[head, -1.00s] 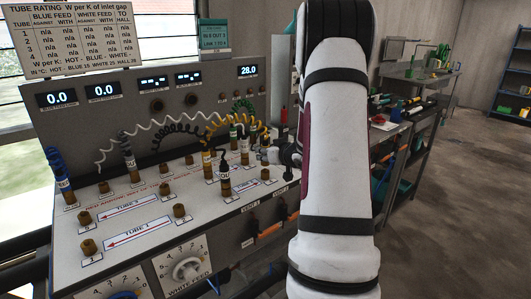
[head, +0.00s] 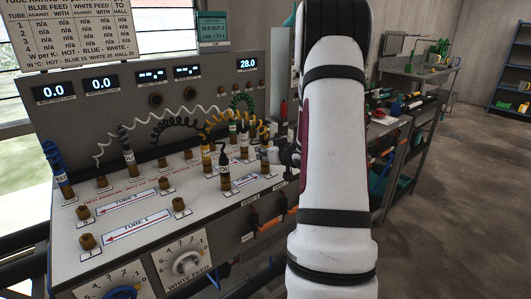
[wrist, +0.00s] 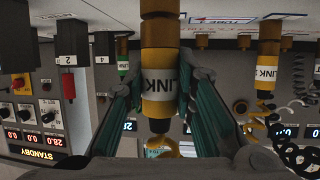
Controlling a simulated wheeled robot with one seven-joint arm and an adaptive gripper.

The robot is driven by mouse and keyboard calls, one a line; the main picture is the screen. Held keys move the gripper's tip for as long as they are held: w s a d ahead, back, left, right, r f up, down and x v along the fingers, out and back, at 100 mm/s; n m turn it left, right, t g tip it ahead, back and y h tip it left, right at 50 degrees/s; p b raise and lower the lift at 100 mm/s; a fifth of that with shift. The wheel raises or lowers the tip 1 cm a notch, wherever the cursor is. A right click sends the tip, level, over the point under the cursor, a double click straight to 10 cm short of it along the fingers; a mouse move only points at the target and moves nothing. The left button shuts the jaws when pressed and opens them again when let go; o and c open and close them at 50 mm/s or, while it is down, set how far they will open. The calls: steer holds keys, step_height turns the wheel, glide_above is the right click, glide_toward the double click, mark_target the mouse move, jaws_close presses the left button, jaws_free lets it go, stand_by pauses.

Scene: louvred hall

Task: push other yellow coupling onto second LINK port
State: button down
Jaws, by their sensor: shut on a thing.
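My gripper (wrist: 160,100) is shut on a yellow coupling (wrist: 158,70) marked LINK, with a finger on each side. In the upside-down wrist view, the coupling is in line with a brown-brass port (wrist: 160,30) and appears to meet it; I cannot tell how far it is pushed on. A second yellow coupling, marked LINK 2 (wrist: 267,72), sits on another brass port to the right. In the head view, that coupling (head: 207,157) stands upright on the panel. My gripper (head: 266,156) is partly hidden there by my arm, beside the held coupling (head: 244,147).
A black OUT coupling (head: 224,172) stands in front of the yellow ones. A green coupling (head: 233,130) is behind, and a white coupling (head: 128,160) and a blue one (head: 61,180) are to the left. Coiled hoses crowd the back. The front-left panel (head: 130,240) has bare brass ports.

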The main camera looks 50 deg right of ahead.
steer(key=c, duration=1.2)
jaws_free()
steer(key=shift+c, duration=0.2)
steer(key=s+a+r+p, duration=0.1)
steer(key=s+r+p, duration=0.2)
steer(key=r+p, duration=0.2)
steer(key=shift+s+a+r+p, duration=0.2)
steer(key=shift+s+r+p, duration=0.2)
steer(key=shift+p, duration=0.1)
steer(key=shift+w, duration=0.1)
steer(key=v, duration=1.2)
